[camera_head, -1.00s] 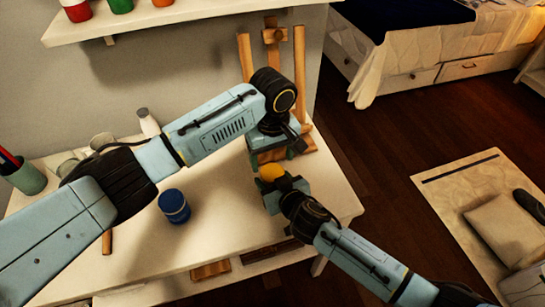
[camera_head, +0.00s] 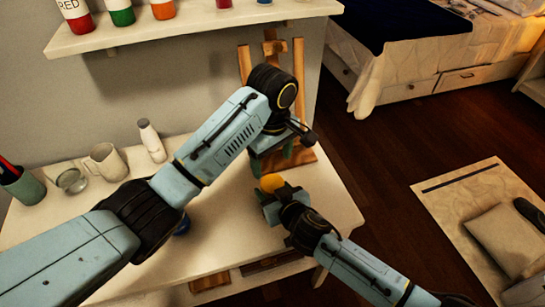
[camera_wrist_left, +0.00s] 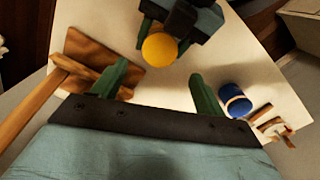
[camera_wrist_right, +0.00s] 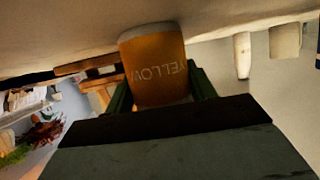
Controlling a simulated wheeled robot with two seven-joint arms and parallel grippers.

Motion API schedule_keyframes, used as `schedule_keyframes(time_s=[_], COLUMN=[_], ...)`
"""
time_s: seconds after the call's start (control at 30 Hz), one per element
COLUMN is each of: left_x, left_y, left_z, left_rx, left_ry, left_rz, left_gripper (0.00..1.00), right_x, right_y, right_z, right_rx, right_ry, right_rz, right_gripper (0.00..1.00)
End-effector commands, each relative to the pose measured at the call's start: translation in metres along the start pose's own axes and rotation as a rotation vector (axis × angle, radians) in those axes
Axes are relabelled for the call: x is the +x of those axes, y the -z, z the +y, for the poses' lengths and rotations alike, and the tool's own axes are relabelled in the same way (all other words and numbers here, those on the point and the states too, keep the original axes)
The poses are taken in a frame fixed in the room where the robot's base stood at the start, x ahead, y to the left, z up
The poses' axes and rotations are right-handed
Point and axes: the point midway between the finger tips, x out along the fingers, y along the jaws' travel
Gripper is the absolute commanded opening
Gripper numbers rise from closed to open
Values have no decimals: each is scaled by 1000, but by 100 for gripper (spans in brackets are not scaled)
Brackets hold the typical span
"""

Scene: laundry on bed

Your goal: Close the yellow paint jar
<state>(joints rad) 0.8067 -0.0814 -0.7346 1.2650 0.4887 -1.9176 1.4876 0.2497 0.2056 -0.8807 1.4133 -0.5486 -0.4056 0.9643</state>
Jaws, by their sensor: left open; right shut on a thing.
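The yellow paint jar (camera_head: 271,182) is held in my right gripper (camera_head: 280,193), over the right part of the table. In the right wrist view the jar (camera_wrist_right: 158,75) is between the fingers, with its "YELLOW" label upside down in that picture. In the left wrist view its round yellow top (camera_wrist_left: 159,48) faces the camera; whether that is a lid or paint I cannot tell. My left gripper (camera_head: 278,160) is open and empty, just above and behind the jar in the head view. In the left wrist view the jar is beyond the gap between the left fingers (camera_wrist_left: 160,73).
A blue jar (camera_head: 183,226) stands on the table (camera_head: 235,230), partly hidden by my left arm. A wooden easel (camera_head: 299,100) stands close behind the left gripper. A mug (camera_head: 106,161), white bottle (camera_head: 151,140) and brush cup (camera_head: 24,187) are at the back left. A shelf (camera_head: 200,30) holds paint bottles.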

Motion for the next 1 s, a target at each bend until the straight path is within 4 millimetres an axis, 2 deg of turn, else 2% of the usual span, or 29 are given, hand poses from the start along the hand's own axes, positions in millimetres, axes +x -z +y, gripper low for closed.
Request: schedule_keyframes(time_s=[0.5,0.67,0.93,1.0], left_x=[69,78,79,78], left_y=[0,0,0,0], left_z=[-1,0,0,0], left_rx=[1,1,1,1], left_ry=[3,2,1,1], left_rz=[0,0,0,0], left_gripper=[73,73,73,65], right_x=[0,0,0,0], right_y=[-1,0,0,0], right_z=[0,0,0,0], right_rx=[0,0,0,0], right_ry=[-1,-1,-1,-1], right_rz=[-1,-1,-1,-1], right_gripper=[0,0,0,0])
